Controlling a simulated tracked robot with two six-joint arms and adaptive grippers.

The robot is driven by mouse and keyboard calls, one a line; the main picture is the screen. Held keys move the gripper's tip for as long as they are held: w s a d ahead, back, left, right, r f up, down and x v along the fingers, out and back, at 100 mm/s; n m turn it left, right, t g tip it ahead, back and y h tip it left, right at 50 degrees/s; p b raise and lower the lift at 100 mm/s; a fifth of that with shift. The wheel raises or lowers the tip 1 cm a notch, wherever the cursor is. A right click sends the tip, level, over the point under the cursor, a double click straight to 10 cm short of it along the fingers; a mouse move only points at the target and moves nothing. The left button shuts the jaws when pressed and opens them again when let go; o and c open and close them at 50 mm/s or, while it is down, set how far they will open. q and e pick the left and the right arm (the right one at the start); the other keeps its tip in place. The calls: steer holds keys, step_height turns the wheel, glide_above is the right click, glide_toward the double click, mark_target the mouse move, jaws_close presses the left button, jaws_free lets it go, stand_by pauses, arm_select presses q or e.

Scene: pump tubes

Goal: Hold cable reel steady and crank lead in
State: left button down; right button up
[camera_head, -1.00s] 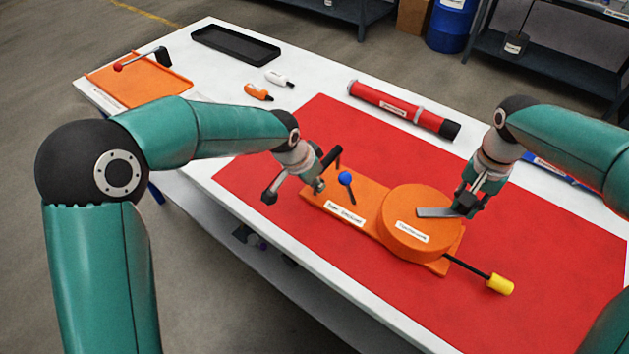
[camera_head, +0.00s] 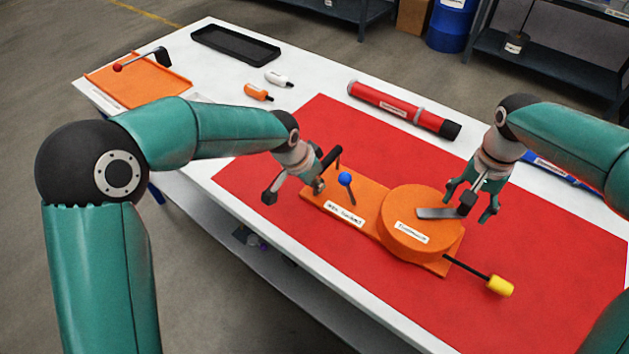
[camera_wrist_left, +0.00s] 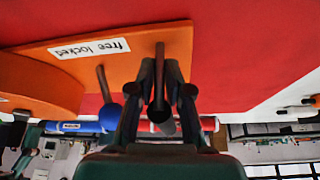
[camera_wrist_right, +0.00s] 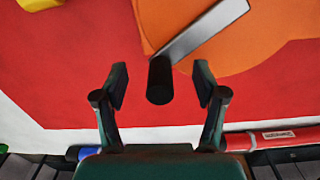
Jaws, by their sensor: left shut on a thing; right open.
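The cable reel has an orange base (camera_head: 358,199) and a round orange drum (camera_head: 405,216) with a flat grey crank arm (camera_head: 437,212) on top. A black crank handle (camera_wrist_right: 160,80) stands at the arm's outer end. My right gripper (camera_head: 470,203) is open, its fingers spread on either side of the handle; in the right wrist view both show gaps to it. My left gripper (camera_wrist_left: 162,90) is shut on a dark upright post (camera_wrist_left: 159,58) at the base's far-left end. A blue-knobbed lever (camera_head: 345,180) rises beside a label reading "free locked" (camera_wrist_left: 88,47).
A rod with a yellow end (camera_head: 499,285) sticks out front right of the reel. A red tube (camera_head: 404,111) lies behind the red mat (camera_head: 306,116). A black tray (camera_head: 235,45), an orange tray (camera_head: 140,83) and two small bottles are at the back left.

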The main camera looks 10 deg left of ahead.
steer(key=shift+r, duration=3.35)
steer(key=shift+c, duration=0.8)
steer(key=n, duration=0.2)
steer(key=shift+n, duration=0.4)
steer(key=n, duration=0.5)
steer(key=shift+s+r, duration=0.1)
steer(key=shift+r, duration=0.3)
steer(key=n, duration=0.2)
steer(key=r+n, duration=0.1)
steer(key=n, duration=0.1)
steer(key=shift+r+n, duration=0.45)
steer(key=shift+n, duration=0.15)
steer(key=shift+f, duration=4.85)
